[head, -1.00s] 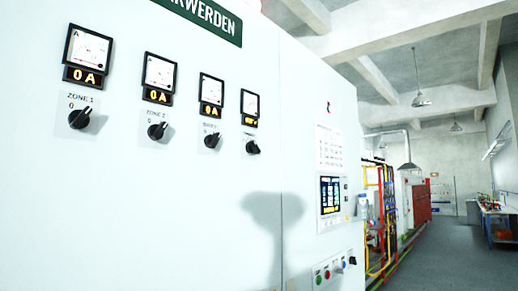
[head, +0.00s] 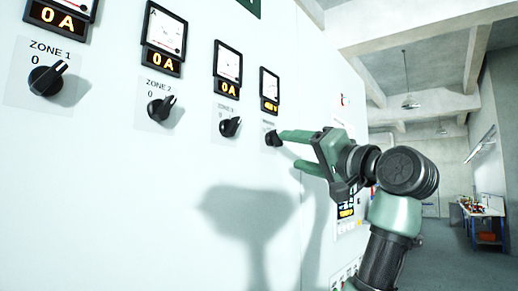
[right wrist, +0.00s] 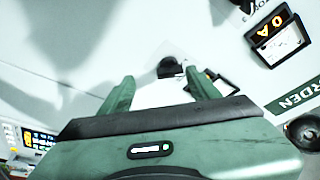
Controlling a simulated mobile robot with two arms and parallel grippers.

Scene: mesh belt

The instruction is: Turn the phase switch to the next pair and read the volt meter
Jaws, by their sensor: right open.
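The phase switch, a black knob (head: 272,138), sits rightmost in the row on the pale cabinet front. The volt meter (head: 269,85) is above it; its orange digits are too small to read. My green right gripper (head: 291,150) is open in front of the switch, its fingers pointing at the panel. The upper fingertip appears close to the knob; I cannot tell whether it touches. In the right wrist view the knob (right wrist: 170,67) shows between the two finger ends, with nothing gripped. My left gripper is not in view.
Zone knobs (head: 47,78) and ammeters (head: 164,38) reading 0 A stand to the left. A touch panel (head: 346,211) is partly behind my right arm. A workbench (head: 482,220) stands far right, with open floor before it.

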